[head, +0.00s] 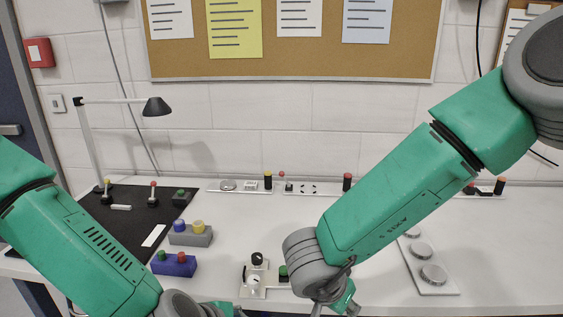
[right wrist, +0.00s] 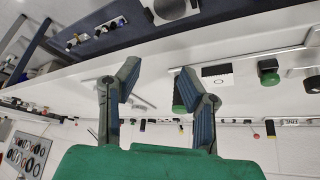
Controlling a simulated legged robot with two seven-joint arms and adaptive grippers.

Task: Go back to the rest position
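My right arm crosses the head view from the upper right, and its wrist end with part of the right gripper (head: 335,304) is low in the middle, over the front of the table. In the right wrist view the two fingers of the right gripper (right wrist: 158,85) stand wide apart with nothing between them. My left arm comes in from the left, and only a small green piece near the left gripper (head: 225,309) shows at the bottom edge. The left fingers are hidden below the frame.
The white table (head: 510,250) holds a small fixture with black knobs (head: 254,278) beside my right gripper. Blue (head: 174,266) and grey (head: 190,238) blocks with buttons stand left of it. A plate with round discs (head: 432,275) lies right. A lamp (head: 155,107) stands over a black mat (head: 130,222).

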